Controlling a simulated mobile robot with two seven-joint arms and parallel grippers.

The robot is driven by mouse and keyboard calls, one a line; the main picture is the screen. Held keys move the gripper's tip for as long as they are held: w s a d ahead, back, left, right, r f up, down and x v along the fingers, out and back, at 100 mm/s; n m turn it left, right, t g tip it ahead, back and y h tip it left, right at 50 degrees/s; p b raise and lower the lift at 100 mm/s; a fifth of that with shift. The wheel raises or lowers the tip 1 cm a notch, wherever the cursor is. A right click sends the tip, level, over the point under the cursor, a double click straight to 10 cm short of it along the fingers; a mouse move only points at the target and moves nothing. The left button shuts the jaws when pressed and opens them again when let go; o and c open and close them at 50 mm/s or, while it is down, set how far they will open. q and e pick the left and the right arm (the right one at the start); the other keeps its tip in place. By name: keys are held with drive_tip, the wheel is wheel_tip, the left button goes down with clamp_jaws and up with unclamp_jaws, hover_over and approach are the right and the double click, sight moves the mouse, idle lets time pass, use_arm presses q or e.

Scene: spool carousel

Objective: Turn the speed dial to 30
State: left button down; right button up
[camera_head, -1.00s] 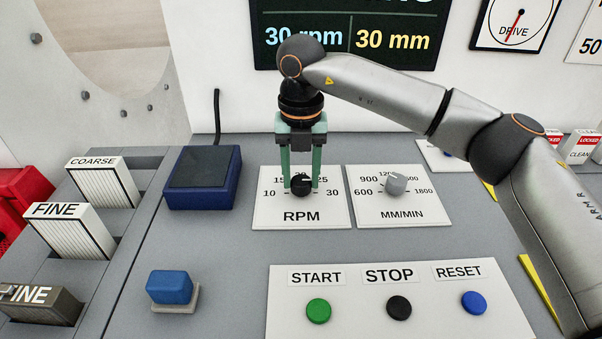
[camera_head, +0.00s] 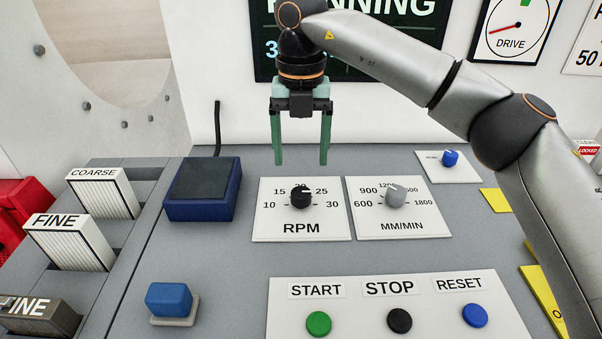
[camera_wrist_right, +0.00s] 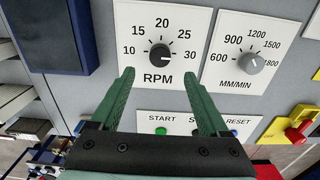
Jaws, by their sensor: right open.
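The black RPM dial (camera_head: 300,197) sits on a white plate (camera_head: 275,227) marked 10 to 30. It also shows in the right wrist view (camera_wrist_right: 159,54). Its white mark points to the right, toward the 30 side. My right gripper (camera_head: 301,160) is open and empty, with its green fingers pointing down above and behind the dial, apart from it. In the right wrist view the two fingertips (camera_wrist_right: 158,78) flank the space in front of the RPM label. My left gripper is not in view.
The grey MM/MIN dial (camera_head: 396,196) is just right of the RPM plate. A dark blue box (camera_head: 203,189) is at the left. Green START (camera_head: 318,323), black STOP (camera_head: 399,320) and blue RESET (camera_head: 474,315) buttons are in front. My arm partly hides the display (camera_head: 400,55).

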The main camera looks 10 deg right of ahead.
drive_tip(key=shift+r, duration=2.3)
